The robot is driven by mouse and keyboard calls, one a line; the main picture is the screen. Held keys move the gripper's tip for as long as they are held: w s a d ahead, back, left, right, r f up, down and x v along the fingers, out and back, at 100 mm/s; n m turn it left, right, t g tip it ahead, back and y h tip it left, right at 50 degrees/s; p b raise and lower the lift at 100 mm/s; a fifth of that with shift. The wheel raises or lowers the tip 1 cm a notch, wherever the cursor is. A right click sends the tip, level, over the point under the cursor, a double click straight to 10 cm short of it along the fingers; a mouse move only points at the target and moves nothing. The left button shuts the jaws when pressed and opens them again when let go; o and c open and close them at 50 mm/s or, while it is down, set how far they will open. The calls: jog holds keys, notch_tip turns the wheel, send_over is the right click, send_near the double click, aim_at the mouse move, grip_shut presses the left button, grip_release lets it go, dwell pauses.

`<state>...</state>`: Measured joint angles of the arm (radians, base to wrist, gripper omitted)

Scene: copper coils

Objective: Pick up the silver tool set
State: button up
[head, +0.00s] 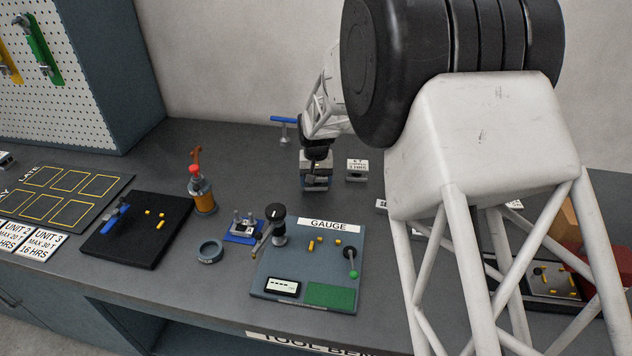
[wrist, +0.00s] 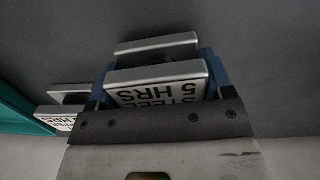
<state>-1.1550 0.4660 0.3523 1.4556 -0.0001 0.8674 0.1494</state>
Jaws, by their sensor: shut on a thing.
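The silver tool set (head: 316,184) is at the back of the bench in the head view, below my gripper (head: 317,160). In the wrist view the silver tool set (wrist: 157,77) shows two silver-edged plates with a dark part between them; the nearer plate has an upside-down label reading "STEEL 5 HRS". My gripper (wrist: 158,88) is shut on it, with blue fingers at its left and right sides. My arm and gripper hide part of it in the head view. I cannot tell whether it touches the bench.
A similar labelled piece (head: 357,169) stands close to the right. A blue-topped stand (head: 284,125) is behind left. Bare bench lies left of my gripper.

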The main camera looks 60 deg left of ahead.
notch_tip(320, 180, up, 2)
jog(key=shift+r, duration=0.1)
jog(key=shift+s+d+r, duration=0.15)
jog(key=shift+d+r, duration=0.05)
jog(key=shift+d, duration=0.1)
jog(key=s+d, duration=0.2)
jog(key=d, duration=0.2)
jog(key=s+d+r, duration=0.1)
jog(key=s+d, duration=0.1)
jog(key=d, duration=0.3)
jog(key=s+d, duration=0.2)
jog(key=d, duration=0.3)
jog(key=shift+s+r, duration=0.15)
jog(key=shift+s, duration=0.1)
jog(key=shift+w, duration=0.1)
jog(key=w+a+r+m, duration=0.1)
jog(key=w+r+m, duration=0.1)
jog(key=w, duration=1)
jog(key=w+a+r+m, duration=0.1)
jog(key=w+r+m, duration=0.1)
jog(key=w, duration=1.1)
jog(key=w+a+r+m, duration=0.1)
jog(key=w+a+m, duration=0.1)
jog(key=w, duration=1)
jog(key=shift+w+r+m, duration=0.2)
jog(key=shift+r+m, duration=0.2)
jog(key=shift+m, duration=0.2)
jog(key=shift+f, duration=0.15)
jog(key=shift+f, duration=3)
